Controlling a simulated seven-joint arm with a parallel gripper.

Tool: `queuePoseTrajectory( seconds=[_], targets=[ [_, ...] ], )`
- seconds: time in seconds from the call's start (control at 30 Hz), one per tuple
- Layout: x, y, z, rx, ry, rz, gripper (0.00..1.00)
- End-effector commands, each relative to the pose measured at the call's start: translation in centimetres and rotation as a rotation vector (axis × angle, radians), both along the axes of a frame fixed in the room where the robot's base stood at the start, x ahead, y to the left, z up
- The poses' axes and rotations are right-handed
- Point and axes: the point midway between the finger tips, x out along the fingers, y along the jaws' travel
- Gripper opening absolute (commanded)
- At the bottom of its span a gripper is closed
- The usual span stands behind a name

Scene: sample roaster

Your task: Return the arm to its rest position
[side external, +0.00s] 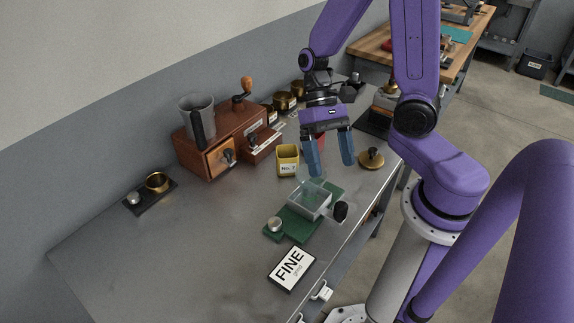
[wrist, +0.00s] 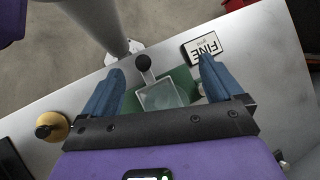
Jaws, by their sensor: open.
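My gripper (side external: 331,168) is open and empty, with its two blue fingers pointing down above the grey bench (side external: 190,245). In the wrist view my gripper (wrist: 158,78) has its fingers spread wide, with nothing between them at their level. A clear square container (side external: 309,201) sits on a green mat (side external: 298,225) below and in front of the fingers. The clear container also shows in the wrist view (wrist: 165,97), well below and apart from the fingers.
A wooden grinder box (side external: 215,140) stands against the wall. A yellow cup (side external: 288,160) and a brass lid (side external: 371,158) flank the gripper. A FINE sign (side external: 291,268) lies near the bench's front edge. The bench's left front is clear.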

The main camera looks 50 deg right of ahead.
Motion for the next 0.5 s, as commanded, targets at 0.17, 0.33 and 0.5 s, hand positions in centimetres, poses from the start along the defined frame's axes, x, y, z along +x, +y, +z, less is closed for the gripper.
queuePoseTrajectory(
  seconds=[0.17,0.33,0.5],
  targets=[
    [-1.4,-0.3,0.7,-0.025,-0.117,0.241,0.93],
    [-2.6,-0.5,1.4,-0.038,-0.231,0.463,0.93],
    [-3.6,-0.6,2.2,-0.038,-0.353,0.679,0.93]
  ],
)
